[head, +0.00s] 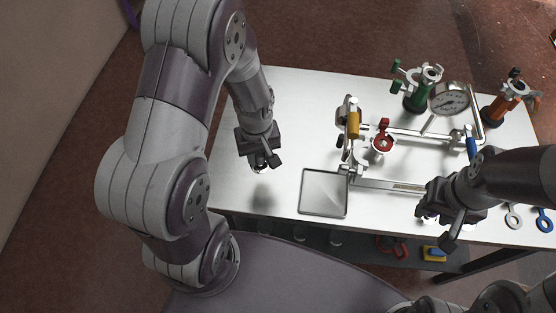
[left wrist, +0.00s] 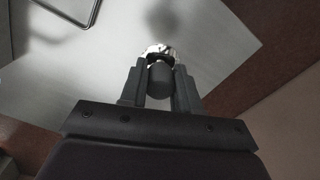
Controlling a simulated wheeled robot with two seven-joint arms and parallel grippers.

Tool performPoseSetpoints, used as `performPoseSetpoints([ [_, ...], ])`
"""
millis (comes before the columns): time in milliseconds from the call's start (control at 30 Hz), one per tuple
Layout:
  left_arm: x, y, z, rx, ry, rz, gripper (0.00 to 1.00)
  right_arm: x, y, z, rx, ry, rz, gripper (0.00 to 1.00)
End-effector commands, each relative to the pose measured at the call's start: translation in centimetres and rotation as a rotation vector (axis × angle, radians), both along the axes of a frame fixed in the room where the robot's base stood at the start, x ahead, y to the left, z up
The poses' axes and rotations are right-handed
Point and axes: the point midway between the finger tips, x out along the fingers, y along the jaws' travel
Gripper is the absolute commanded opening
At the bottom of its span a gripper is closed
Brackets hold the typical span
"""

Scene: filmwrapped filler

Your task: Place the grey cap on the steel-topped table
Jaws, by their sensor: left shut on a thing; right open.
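My left gripper (head: 260,164) is shut on the grey cap and holds it above the left part of the steel-topped table (head: 235,190). In the left wrist view the cap (left wrist: 160,86) is a dark grey cylinder between the two fingers (left wrist: 159,84), with a shiny metallic end beyond it. A soft shadow lies on the bare steel below, apart from the cap. In the head view the cap is mostly hidden by the gripper. My right gripper (head: 437,228) is open over the table's front right part.
A square grey tray (head: 324,193) lies near the front edge. Green (head: 418,98) and orange (head: 498,107) fittings stand behind. The table's left part is clear.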

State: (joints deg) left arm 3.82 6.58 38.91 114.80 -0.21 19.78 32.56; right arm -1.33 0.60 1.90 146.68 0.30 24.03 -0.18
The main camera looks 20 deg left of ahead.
Motion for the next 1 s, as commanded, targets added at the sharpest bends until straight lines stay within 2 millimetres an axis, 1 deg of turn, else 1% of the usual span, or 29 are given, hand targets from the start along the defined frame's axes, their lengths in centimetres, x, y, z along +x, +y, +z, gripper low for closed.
performPoseSetpoints([
  [33,-0.1,0.0,-1.4,0.0,0.005,-0.001,0.0,0.0,0.0,-0.3,0.0,0.0,0.0,0.43],
  [100,0.0,0.0,-2.7,0.0,0.003,-0.001,0.0,0.0,0.0,-0.4,0.0,0.0,0.0,0.43],
  [267,0.0,0.0,-4.7,0.0,0.001,-0.002,0.0,0.0,0.0,-0.6,0.0,0.0,0.0,0.43],
  [400,0.0,0.0,-7.1,0.0,0.002,-0.002,0.0,0.0,0.0,-0.9,0.0,0.0,0.0,0.43],
  [767,0.1,0.0,-7.8,0.0,-0.001,-0.003,0.0,0.0,0.0,-1.1,0.0,0.0,0.0,0.43],
  [800,0.1,0.0,-7.6,0.0,-0.002,-0.003,0.44,0.0,0.0,-1.0,0.0,0.0,0.0,0.43],
  [833,0.1,0.0,-7.6,0.0,-0.001,-0.003,0.54,0.0,0.0,-1.0,0.0,0.0,0.0,0.43],
  [867,0.1,0.0,-7.6,0.0,-0.001,-0.003,0.57,0.0,0.0,-1.0,0.0,0.0,0.0,0.43],
  [1000,0.1,0.0,-7.6,0.0,-0.001,-0.003,0.57,0.0,0.0,-1.0,0.0,0.0,0.0,0.43],
])
